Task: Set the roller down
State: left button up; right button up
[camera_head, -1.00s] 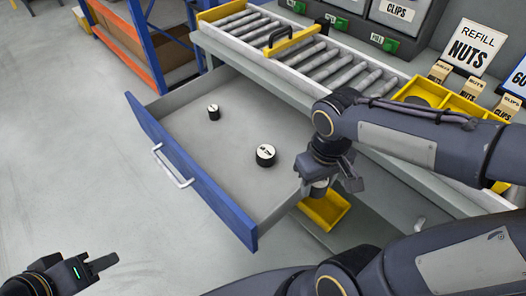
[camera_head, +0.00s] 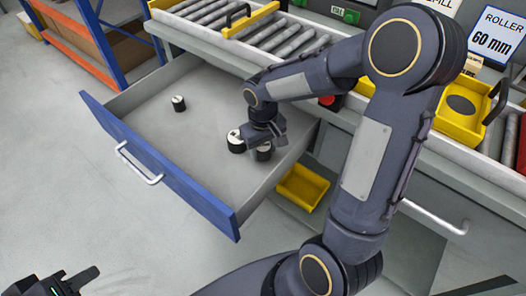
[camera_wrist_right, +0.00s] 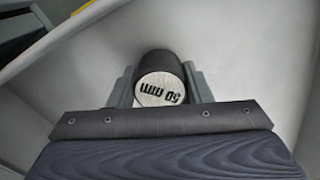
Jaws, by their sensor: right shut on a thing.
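My right gripper (camera_head: 265,138) reaches down into the open drawer (camera_head: 215,165) and is shut on a dark roller (camera_head: 264,154) with a pale end. In the right wrist view the held roller (camera_wrist_right: 160,88) sits between both fingers, its pale "mm" label upside down. The held roller is low in the drawer, near its right wall; I cannot tell whether it touches the floor. A similar roller (camera_head: 235,142) stands just left of it. A smaller roller (camera_head: 178,103) stands further left in the drawer. My left gripper (camera_head: 78,282) is at the bottom left, partly cut off, away from the drawer.
A roller conveyor (camera_head: 270,35) runs behind the drawer. A yellow bin (camera_head: 302,187) lies below, right of the drawer. The blue drawer front (camera_head: 160,165) has a silver handle. The drawer floor is clear at its front and middle.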

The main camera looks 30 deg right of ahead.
jog(key=shift+f, duration=0.6)
jog(key=shift+f, duration=0.15)
jog(key=o, duration=1.1)
